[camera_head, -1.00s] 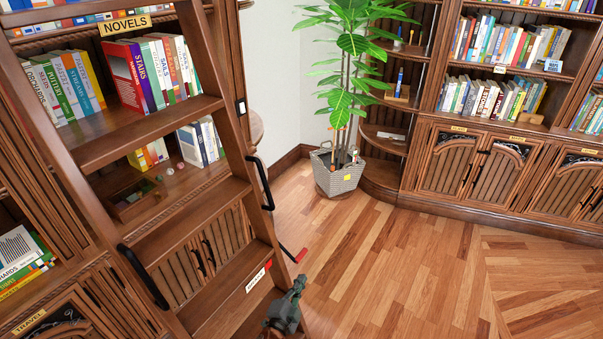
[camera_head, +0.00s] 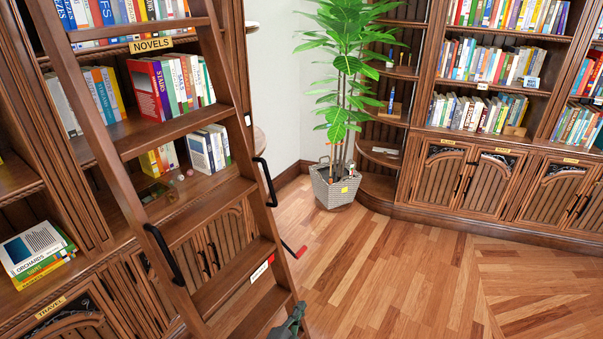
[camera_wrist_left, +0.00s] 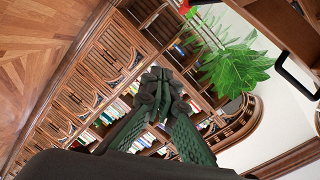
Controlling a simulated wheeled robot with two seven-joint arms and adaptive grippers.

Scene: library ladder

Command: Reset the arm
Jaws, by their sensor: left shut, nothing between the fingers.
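My left gripper (camera_head: 291,326) shows only in part at the bottom edge of the head view, beside the lower right rail of the wooden ladder (camera_head: 187,192). In the left wrist view, its dark green fingers (camera_wrist_left: 160,88) meet at the tips. It is shut and empty, with no object between the fingers. I cannot tell from the head view whether it touches the ladder. My right gripper is not in view.
The ladder has black handles (camera_head: 164,254) and leans by the bookshelf on the left. A potted plant (camera_head: 337,186) stands in the corner. Bookcases with cabinets (camera_head: 485,190) line the back right. The wooden floor (camera_head: 400,280) in the middle and right is clear.

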